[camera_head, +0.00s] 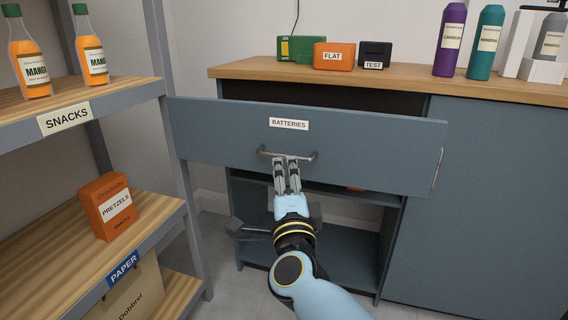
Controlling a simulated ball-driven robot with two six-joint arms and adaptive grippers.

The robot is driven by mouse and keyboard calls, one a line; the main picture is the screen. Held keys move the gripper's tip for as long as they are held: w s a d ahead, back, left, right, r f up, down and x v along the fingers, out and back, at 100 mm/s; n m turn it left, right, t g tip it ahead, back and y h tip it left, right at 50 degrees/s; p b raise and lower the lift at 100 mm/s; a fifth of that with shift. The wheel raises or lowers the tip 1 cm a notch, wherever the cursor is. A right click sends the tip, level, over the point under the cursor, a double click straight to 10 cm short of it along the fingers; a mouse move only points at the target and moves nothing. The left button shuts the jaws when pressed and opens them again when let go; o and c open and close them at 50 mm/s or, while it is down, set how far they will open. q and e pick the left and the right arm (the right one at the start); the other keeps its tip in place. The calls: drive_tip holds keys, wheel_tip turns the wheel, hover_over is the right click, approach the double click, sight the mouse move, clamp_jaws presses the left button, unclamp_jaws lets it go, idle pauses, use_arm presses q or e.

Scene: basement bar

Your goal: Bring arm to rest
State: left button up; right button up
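My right gripper (287,160) reaches up from the bottom of the view to the drawer handle (306,158). Its two fingers lie side by side with only a thin gap, and their tips overlap the middle of the handle bar. I cannot tell whether they touch it. The grey-blue drawer (220,135) labelled BATTERIES is pulled out from the cabinet. My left gripper is not in view.
The wooden counter (240,70) above holds several boxes and bottles. A cabinet door (490,200) is at the right. Grey floor (225,250) shows between shelf and cabinet.

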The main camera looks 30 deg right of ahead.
drive_tip(key=shift+s+a+f, duration=0.1)
drive_tip(key=shift+s+a, duration=0.2)
drive_tip(key=shift+s, duration=0.25)
drive_tip(key=s+f+n+g+y+p, duration=0.2)
drive_tip(key=s+f+n, duration=0.25)
drive_tip(key=f, duration=0.45)
drive_tip(key=s+a+f+n+g+y+p, duration=0.1)
drive_tip(key=s+f+n+g+y+p, duration=0.2)
drive_tip(key=s+f, duration=0.4)
drive_tip(key=s+f+n+g+y+p, duration=0.15)
drive_tip(key=s+f+n, duration=0.35)
drive_tip(key=f, duration=0.5)
drive_tip(key=s+d+f+n+g, duration=0.1)
drive_tip(key=s+f+n+g, duration=0.2)
drive_tip(key=s, duration=0.9)
drive_tip(key=s+d+f+n+g+y, duration=0.1)
drive_tip(key=s+f+n+g, duration=0.3)
drive_tip(key=s+f, duration=0.3)
drive_tip(key=s+d+f+n+g, duration=0.2)
drive_tip(key=s+f, duration=0.4)
drive_tip(key=s, duration=1.1)
drive_tip(key=shift+n+g+p, duration=0.45)
drive_tip(key=shift+n+g, duration=0.2)
drive_tip(key=shift+g, duration=0.3)
drive_tip(key=shift+a+y, duration=0.1)
drive_tip(key=shift+y, duration=0.15)
